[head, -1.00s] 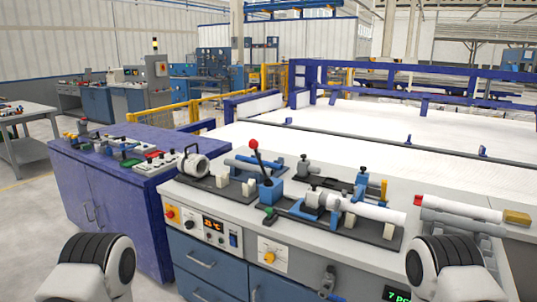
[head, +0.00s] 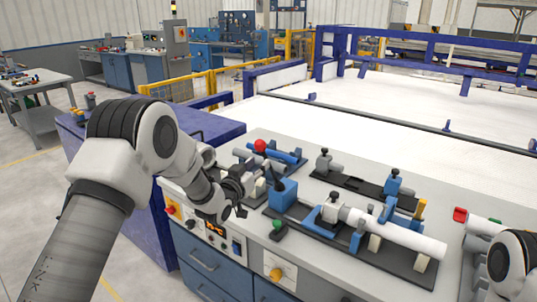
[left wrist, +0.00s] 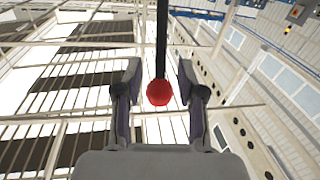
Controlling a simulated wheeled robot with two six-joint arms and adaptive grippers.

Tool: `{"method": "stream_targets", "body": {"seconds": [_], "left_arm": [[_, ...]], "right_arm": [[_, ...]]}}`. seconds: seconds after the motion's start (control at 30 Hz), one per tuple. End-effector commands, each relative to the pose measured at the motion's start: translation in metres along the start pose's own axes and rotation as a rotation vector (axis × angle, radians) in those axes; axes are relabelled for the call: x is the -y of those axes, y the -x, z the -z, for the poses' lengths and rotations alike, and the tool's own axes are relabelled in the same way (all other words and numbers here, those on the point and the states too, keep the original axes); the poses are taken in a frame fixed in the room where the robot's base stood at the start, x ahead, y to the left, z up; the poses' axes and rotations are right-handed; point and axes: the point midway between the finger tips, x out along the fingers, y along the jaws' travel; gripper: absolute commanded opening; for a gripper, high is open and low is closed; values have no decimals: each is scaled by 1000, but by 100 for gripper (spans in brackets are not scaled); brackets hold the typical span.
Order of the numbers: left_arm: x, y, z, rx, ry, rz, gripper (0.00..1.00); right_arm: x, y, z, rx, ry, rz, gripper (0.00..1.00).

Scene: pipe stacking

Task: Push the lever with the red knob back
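The red knob (head: 260,146) tops a thin black lever that rises from a blue block (head: 284,194) on the bench. The lever leans a little to the left in the head view. My left gripper (head: 247,190) is just left of the lever, low beside its shaft. In the left wrist view its two fingers (left wrist: 160,80) are spread apart. The red knob (left wrist: 160,93) and black shaft show between them there; I cannot tell whether they touch. My right gripper is out of view; only part of my right arm shows at the lower right.
A white pipe (head: 405,236) lies in blue clamps on a dark plate right of the lever. A green knob (head: 278,226) is in front of the blue block. Another dark fixture (head: 360,187) stands behind. A purple cabinet (head: 205,128) is at left.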

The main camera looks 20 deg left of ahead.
Motion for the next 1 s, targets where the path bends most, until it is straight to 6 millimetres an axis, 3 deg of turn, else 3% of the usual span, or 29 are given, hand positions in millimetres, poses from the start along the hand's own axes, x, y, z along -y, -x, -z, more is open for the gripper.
{"method": "stream_targets", "body": {"seconds": [0.23, 0.57, 0.67, 0.7, 1.0], "left_arm": [[0, -45, 0, 2, -1, 0, 39], [0, -53, -2, 4, 0, 0, 39], [0, -53, -2, 4, 0, 0, 4], [0, -53, -2, 4, 0, 0, 0], [0, -52, -1, 11, -1, 1, 0]], "right_arm": [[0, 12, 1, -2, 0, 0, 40], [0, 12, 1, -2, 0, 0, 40], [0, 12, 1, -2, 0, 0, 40], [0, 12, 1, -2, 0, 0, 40], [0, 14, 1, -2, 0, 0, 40]]}}
